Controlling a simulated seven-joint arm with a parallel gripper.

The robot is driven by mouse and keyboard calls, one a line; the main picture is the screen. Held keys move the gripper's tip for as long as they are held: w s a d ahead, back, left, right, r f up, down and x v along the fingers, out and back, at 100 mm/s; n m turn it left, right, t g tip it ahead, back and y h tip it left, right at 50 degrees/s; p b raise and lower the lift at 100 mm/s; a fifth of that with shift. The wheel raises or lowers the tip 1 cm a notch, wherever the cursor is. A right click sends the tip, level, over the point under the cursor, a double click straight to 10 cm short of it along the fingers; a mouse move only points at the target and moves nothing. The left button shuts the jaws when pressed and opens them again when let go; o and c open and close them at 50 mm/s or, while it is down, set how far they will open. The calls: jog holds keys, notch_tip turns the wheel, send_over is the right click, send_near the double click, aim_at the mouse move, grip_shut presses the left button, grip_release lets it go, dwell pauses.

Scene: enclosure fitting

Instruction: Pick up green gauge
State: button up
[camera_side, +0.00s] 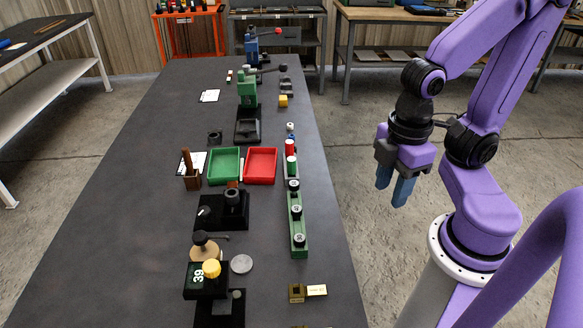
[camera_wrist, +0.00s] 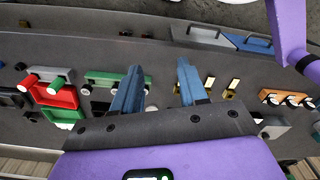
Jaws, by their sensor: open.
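A green gauge (camera_side: 291,166), a short upright cylinder with a pale band, stands in a narrow grey rack on the dark table, just in front of a red one (camera_side: 291,148).
A green block (camera_side: 299,245) with several black-and-white plugs stands nearer than the rack. Green (camera_side: 223,180) and red (camera_side: 261,180) trays lie left of the rack. A dark fixture (camera_side: 209,222) and small brass blocks (camera_side: 296,292) sit nearer.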

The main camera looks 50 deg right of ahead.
jog(key=shift+o, duration=1.4)
